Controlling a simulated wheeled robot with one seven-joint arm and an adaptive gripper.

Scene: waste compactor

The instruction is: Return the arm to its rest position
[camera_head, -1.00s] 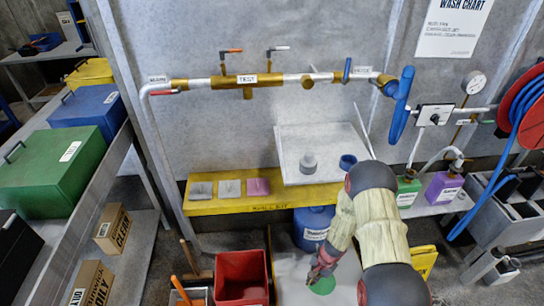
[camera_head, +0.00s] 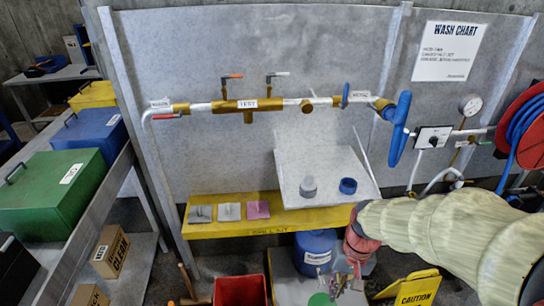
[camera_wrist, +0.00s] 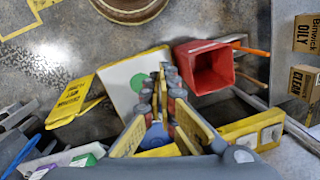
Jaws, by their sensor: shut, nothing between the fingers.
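My arm, in a cream sleeve, comes in from the right in the head view and bends down at a red joint in front of the yellow bench (camera_head: 215,231). My gripper (camera_head: 342,284) hangs below it, low in the picture, beside the white panel with a green disc (camera_head: 318,299). In the wrist view my gripper (camera_wrist: 164,72) has its fingers together and holds nothing. The white panel (camera_wrist: 122,75) lies beyond the fingertips there.
A red bin (camera_head: 240,291) stands left of the white panel. A blue container (camera_head: 315,246) is under the bench, and a yellow caution sign (camera_head: 415,287) stands at right. Shelves with a green box (camera_head: 50,195) line the left. Pipes and a blue lever (camera_head: 399,116) are on the wall.

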